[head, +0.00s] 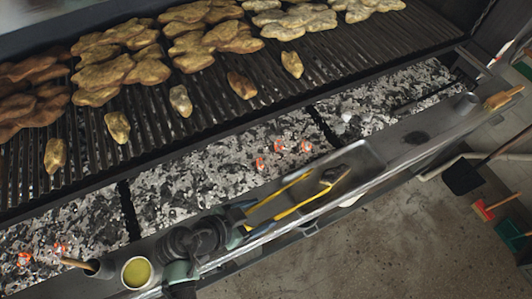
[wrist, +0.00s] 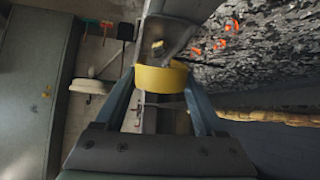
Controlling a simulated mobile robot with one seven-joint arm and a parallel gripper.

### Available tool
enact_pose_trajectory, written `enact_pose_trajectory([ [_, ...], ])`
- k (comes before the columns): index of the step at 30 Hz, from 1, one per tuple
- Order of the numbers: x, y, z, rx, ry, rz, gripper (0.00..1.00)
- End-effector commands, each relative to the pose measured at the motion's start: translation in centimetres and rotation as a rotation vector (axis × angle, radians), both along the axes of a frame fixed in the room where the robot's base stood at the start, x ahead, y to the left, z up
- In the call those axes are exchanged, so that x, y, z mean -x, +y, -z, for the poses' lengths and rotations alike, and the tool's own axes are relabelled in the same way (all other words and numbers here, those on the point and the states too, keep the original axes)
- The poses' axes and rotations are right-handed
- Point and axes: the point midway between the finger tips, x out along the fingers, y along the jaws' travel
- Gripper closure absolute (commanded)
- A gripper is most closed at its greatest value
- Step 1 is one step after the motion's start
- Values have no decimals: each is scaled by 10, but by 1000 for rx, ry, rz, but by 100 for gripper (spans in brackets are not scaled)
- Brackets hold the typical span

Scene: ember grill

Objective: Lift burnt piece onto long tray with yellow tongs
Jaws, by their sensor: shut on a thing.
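My gripper (head: 246,222) is at the front ledge of the grill, shut on the yellow tongs (head: 292,207). In the wrist view the tongs' yellow band (wrist: 160,78) sits between my two blue-grey fingers (wrist: 160,100). The two yellow arms reach up and right toward the long grey metal tray (head: 362,156). A small dark brown piece (head: 332,176), seemingly the burnt piece, shows at the tray near the tong tips. It also shows in the wrist view (wrist: 157,45). I cannot tell whether the tongs grip it or it rests on the tray.
Meat pieces (head: 110,75) cover the back of the grate (head: 200,130), with several small pieces in front. Ash (head: 180,190) with glowing orange embers (head: 278,147) lies below. A cup of yellow liquid (head: 137,272) stands left of my arm; a brush (head: 503,97) lies at right.

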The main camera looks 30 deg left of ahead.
Motion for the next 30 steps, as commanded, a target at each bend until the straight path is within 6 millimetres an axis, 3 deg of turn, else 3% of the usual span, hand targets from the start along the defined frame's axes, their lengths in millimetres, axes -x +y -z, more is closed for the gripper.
enact_pose_trajectory([
  [1, 3, 2, -10, -1, -1, -1, 50],
  [4, 9, 4, -16, -1, -1, 0, 50],
  [15, 12, 4, -17, 0, -1, 1, 50],
  [24, 37, -30, -17, 0, 1, 2, 50],
  [30, 40, -35, -17, 0, -2, 0, 50],
])
